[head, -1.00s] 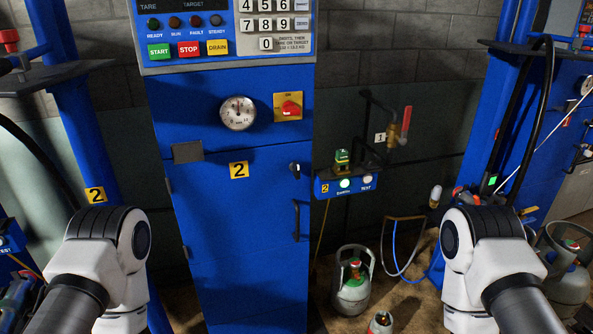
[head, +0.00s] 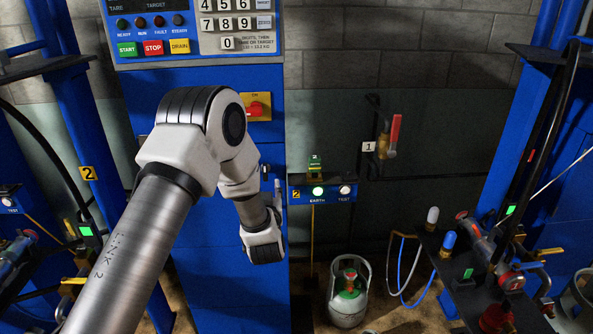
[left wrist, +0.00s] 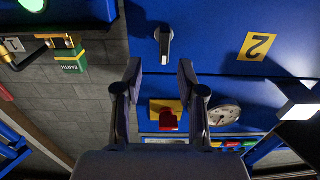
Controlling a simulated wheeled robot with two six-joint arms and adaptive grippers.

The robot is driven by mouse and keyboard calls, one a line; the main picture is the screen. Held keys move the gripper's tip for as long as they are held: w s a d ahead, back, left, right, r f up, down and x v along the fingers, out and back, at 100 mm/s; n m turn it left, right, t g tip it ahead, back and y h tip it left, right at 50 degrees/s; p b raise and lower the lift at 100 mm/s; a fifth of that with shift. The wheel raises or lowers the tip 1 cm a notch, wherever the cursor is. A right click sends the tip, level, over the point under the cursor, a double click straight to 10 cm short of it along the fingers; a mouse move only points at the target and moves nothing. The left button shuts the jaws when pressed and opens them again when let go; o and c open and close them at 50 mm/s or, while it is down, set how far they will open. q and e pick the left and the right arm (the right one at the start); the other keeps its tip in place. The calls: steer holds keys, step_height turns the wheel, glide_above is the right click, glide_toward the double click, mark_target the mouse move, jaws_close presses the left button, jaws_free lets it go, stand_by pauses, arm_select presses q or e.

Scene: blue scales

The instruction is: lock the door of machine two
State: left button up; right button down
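Machine two is the blue cabinet (head: 225,290) with a number 2 plate, seen upside down in the left wrist view (left wrist: 258,46). On its door is a small grey lock handle (left wrist: 163,47), its lever lying vertical in that picture; it shows small beside my arm in the head view (head: 265,168). My left gripper (left wrist: 161,76) is open and empty, its two fingers apart and facing the door, with the handle beyond the fingertips and not touched. In the head view the gripper (head: 277,193) is small and partly hidden by my wrist. My right gripper is out of view.
A red rotary switch on a yellow plate (head: 257,107) sits above the lock. The earth/test box (head: 322,193) juts out just right of the cabinet. A gas cylinder (head: 348,303) stands on the floor. A dark shelf with fittings (head: 455,270) is at right.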

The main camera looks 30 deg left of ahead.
mark_target(266, 173)
arm_select(q)
steer(key=x, duration=0.3)
steer(key=p+x, duration=0.1)
steer(key=x, duration=0.3)
steer(key=shift+w+a+r, duration=0.2)
steer(key=shift+a, duration=0.35)
jaws_close()
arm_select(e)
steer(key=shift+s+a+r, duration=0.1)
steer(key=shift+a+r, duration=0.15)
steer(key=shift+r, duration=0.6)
